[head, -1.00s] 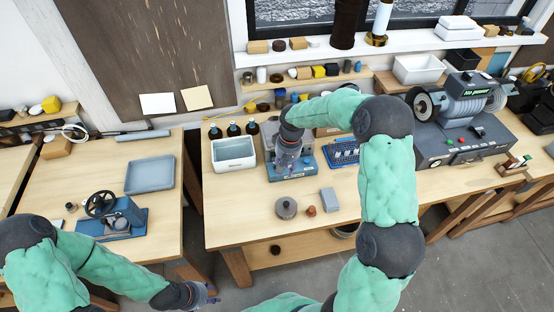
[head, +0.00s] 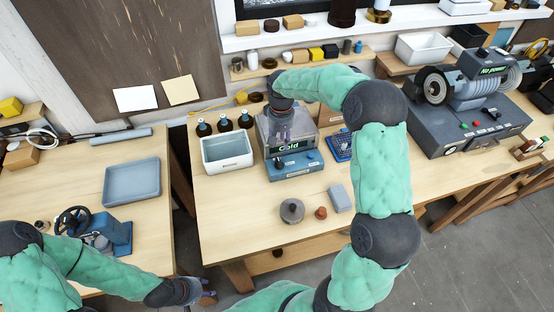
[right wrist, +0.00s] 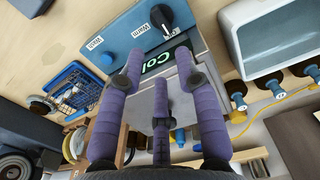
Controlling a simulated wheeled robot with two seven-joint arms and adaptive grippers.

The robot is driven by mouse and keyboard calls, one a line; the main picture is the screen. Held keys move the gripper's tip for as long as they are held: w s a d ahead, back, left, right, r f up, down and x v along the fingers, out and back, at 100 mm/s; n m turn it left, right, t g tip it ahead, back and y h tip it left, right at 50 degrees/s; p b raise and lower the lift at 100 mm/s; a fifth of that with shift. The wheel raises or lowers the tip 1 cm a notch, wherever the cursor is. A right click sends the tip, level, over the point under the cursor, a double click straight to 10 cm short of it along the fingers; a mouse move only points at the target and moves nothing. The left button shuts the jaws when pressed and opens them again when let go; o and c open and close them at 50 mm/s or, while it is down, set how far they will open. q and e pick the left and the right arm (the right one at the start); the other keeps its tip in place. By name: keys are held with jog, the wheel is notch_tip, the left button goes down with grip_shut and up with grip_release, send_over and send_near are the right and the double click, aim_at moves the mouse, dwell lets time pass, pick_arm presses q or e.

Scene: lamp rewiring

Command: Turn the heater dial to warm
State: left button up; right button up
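The heater (head: 293,168) is a blue and grey box on the middle bench, and its lit display (head: 289,146) reads "Cold". Its black dial (head: 279,163) sits on the blue front panel and also shows in the right wrist view (right wrist: 162,16). There, a "Warm" label (right wrist: 140,30) is beside the dial and a "Hot" label (right wrist: 95,43) lies further left. My right gripper (head: 284,137) is above the heater, apart from the dial; its purple fingers (right wrist: 157,66) are spread with nothing between them. My left gripper (head: 207,296) is low at the picture's bottom edge, its fingers too small to judge.
A white bin (head: 227,150) and dark bottles (head: 222,124) stand left of the heater. A blue rack (head: 340,146) is close on its right. A round grey weight (head: 291,211), brown knob (head: 321,213) and grey block (head: 340,198) lie in front. A grinder (head: 470,110) reads "No power".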

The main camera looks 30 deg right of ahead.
aim_at(279, 163)
notch_tip(279, 163, down, 11)
jog(key=shift+w+b, duration=0.1)
jog(key=shift+b, duration=0.25)
dwell(0.3)
grip_shut()
